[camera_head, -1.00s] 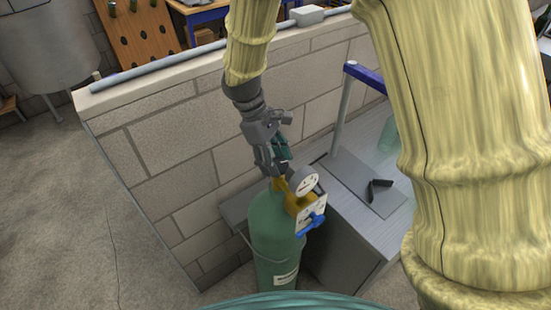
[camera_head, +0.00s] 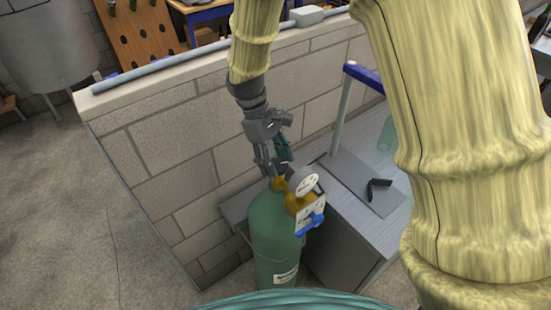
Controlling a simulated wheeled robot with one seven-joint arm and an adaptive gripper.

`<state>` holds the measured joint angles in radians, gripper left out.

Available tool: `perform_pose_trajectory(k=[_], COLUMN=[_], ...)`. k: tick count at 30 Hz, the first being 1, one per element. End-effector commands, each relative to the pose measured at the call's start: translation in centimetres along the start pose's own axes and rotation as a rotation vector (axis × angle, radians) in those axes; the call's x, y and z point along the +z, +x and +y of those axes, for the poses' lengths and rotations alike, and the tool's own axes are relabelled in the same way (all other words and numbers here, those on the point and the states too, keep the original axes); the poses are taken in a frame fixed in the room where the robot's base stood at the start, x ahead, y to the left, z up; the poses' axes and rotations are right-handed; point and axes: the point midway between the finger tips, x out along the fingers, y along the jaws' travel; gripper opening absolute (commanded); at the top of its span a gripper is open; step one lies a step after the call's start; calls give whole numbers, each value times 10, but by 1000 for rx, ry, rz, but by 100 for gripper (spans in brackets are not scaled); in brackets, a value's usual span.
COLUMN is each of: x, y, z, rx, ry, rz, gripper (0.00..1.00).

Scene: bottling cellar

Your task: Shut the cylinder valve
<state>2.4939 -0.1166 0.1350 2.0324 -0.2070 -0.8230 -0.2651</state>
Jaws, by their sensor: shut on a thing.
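The green gas cylinder (camera_head: 272,228) stands upright against the low block wall. Its brass valve (camera_head: 280,184) is at the top, with a round gauge (camera_head: 306,181) and a brass regulator with a blue handle (camera_head: 309,225) on the right. My gripper (camera_head: 272,166) reaches down from above, just over the valve. Its fingers are shut on the dark green valve handwheel (camera_head: 284,149), which shows mostly at their right side. The fingers hide part of the handwheel, and its exact angle cannot be told.
A grey bench (camera_head: 338,215) stands right of the cylinder, with a stand with a blue arm (camera_head: 362,75) and a small black object (camera_head: 378,188) on it. The block wall (camera_head: 180,160) runs behind the cylinder. Open floor (camera_head: 60,210) lies to the left.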

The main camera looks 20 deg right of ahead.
Motion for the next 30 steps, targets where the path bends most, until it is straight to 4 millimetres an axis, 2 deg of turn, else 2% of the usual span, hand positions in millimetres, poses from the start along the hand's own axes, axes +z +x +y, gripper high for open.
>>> perform_pose_trajectory(k=[30], x=[-1], y=[-1], z=[2], rx=[-51], ry=[124], rz=[3], gripper=[27])
